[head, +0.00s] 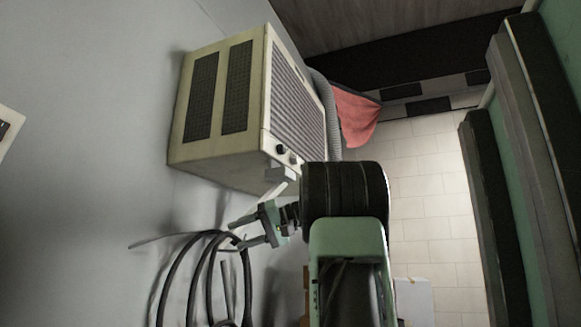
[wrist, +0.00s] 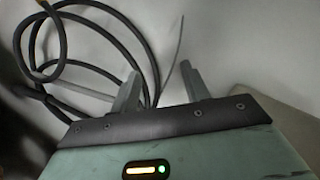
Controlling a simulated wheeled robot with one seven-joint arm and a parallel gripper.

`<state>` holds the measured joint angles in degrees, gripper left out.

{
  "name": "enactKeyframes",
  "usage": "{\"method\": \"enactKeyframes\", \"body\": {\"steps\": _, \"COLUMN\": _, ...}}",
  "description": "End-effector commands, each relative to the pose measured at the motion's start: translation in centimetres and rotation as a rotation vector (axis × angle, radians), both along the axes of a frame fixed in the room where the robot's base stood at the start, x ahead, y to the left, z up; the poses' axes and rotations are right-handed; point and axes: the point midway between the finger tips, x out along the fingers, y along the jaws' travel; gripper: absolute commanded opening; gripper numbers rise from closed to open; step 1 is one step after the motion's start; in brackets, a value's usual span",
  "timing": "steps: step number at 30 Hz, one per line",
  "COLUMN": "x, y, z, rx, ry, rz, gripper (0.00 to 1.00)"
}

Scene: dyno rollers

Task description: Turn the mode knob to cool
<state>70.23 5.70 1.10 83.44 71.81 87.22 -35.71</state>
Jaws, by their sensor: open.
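A cream air conditioner (head: 215,105) is mounted on the grey wall in the head view. In the wrist view my gripper (wrist: 161,72) is open and empty, facing the wall and a hose; no knob shows there.
A coiled dark hose (head: 172,275) hangs on the wall by my gripper; it also shows in the wrist view (wrist: 105,52). A red cloth (head: 354,115) and a grey duct (head: 328,105) are behind the unit. Dark padded rollers (head: 545,110) stand at the right.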

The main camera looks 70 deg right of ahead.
Motion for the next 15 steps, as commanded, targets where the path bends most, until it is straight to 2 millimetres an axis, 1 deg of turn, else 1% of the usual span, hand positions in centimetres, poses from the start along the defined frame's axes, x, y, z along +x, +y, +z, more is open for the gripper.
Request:
{"method": "enactKeyframes", "body": {"steps": 1, "x": -3.3, "y": -2.8, "z": 2.6, "rx": -0.041, "ry": -0.059, "rz": -0.057, "gripper": 0.46}}
{"method": "enactKeyframes", "body": {"steps": 2, "x": -5.0, "y": -3.9, "z": 4.0, "rx": -0.067, "ry": -0.093, "rz": -0.082, "gripper": 0.46}}
{"method": "enactKeyframes", "body": {"steps": 3, "x": -7.5, "y": -5.3, "z": 5.8, "rx": -0.106, "ry": -0.136, "rz": -0.111, "gripper": 0.46}}
{"method": "enactKeyframes", "body": {"steps": 5, "x": -11.1, "y": -6.7, "z": 8.3, "rx": -0.168, "ry": -0.192, "rz": -0.153, "gripper": 0.46}}
{"method": "enactKeyframes", "body": {"steps": 6, "x": -13.5, "y": -7.4, "z": 9.8, "rx": -0.213, "ry": -0.224, "rz": -0.176, "gripper": 0.46}}
{"method": "enactKeyframes", "body": {"steps": 7, "x": -15.2, "y": -7.7, "z": 10.9, "rx": -0.248, "ry": -0.247, "rz": -0.193, "gripper": 0.46}}
{"method": "enactKeyframes", "body": {"steps": 8, "x": -16.9, "y": -7.8, "z": 12.1, "rx": -0.285, "ry": -0.269, "rz": -0.201, "gripper": 0.46}}
{"method": "enactKeyframes", "body": {"steps": 9, "x": -19.0, "y": -7.5, "z": 13.6, "rx": -0.342, "ry": -0.302, "rz": -0.203, "gripper": 0.46}}
{"method": "enactKeyframes", "body": {"steps": 11, "x": -21.9, "y": -6.6, "z": 15.8, "rx": -0.433, "ry": -0.346, "rz": -0.195, "gripper": 0.46}}
{"method": "enactKeyframes", "body": {"steps": 12, "x": -23.7, "y": -5.8, "z": 17.2, "rx": -0.493, "ry": -0.37, "rz": -0.187, "gripper": 0.46}}
{"method": "enactKeyframes", "body": {"steps": 15, "x": -27.0, "y": -3.9, "z": 19.4, "rx": -0.618, "ry": -0.405, "rz": -0.165, "gripper": 0.46}}
